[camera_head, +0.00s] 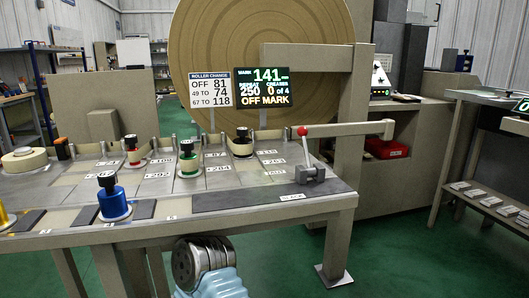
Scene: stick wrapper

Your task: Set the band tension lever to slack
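A lever with a red ball knob (302,131) stands on a grey metal base (310,174) at the right end of the workbench. Its thin stem is near upright, leaning slightly left toward the knob. A small white label (292,197) is on the bench edge in front of it, too small to read. I cannot tell from the markings which lever position is slack. Neither of my grippers is in view, and nothing is touching the lever.
Blue (114,203), green (189,164), red (133,155) and black (242,148) rollers stand on the bench (240,197). A screen (264,87) reads 141 and OFF MARK beside a ROLLER CHANGE sign (210,88). A beige arm (348,129) extends behind the lever.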

